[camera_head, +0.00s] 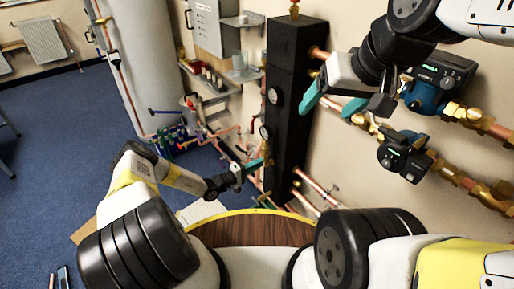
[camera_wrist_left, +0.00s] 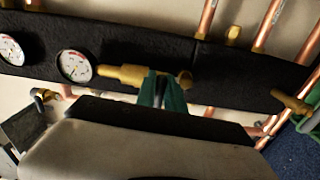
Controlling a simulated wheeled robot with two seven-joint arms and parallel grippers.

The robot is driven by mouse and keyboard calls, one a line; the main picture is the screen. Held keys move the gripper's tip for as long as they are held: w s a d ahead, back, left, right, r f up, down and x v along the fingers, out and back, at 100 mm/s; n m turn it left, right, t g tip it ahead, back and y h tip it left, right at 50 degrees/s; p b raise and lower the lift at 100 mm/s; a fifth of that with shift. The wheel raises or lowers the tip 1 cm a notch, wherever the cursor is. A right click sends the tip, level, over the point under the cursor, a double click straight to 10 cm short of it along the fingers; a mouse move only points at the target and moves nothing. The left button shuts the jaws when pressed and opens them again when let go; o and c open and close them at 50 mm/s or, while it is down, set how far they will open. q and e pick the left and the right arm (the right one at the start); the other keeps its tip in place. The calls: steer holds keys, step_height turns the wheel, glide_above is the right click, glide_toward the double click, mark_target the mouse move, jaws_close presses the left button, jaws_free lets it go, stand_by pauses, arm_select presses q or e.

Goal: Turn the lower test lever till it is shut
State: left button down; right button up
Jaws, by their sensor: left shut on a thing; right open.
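The black manifold column (camera_head: 290,110) stands in the middle of the head view, with round gauges on its side. My left gripper (camera_head: 256,163) is at its lower left side, with teal fingers shut at a brass fitting. In the left wrist view the green fingers (camera_wrist_left: 163,92) are close together at the brass test valve (camera_wrist_left: 125,75), beside a gauge (camera_wrist_left: 75,66). The lower test lever is mostly hidden between the fingers, so its angle cannot be told. My right gripper (camera_head: 335,100) is open and empty, in front of the wall to the right of the column.
Two pumps (camera_head: 438,84) (camera_head: 403,156) sit on copper pipes at the right, close to my right gripper. A grey cylinder (camera_head: 150,65), shelves (camera_head: 225,95) and coloured valves (camera_head: 175,137) stand left of the column. A round wooden top (camera_head: 255,230) is in front of me.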

arm_select(q)
steer(key=c, duration=1.5)
jaws_free()
steer(key=shift+f, duration=0.1)
steer(key=shift+o, duration=0.2)
steer(key=shift+a, duration=0.1)
steer(key=v, duration=0.7)
steer(key=shift+s+a, duration=0.2)
steer(key=shift+s, duration=0.05)
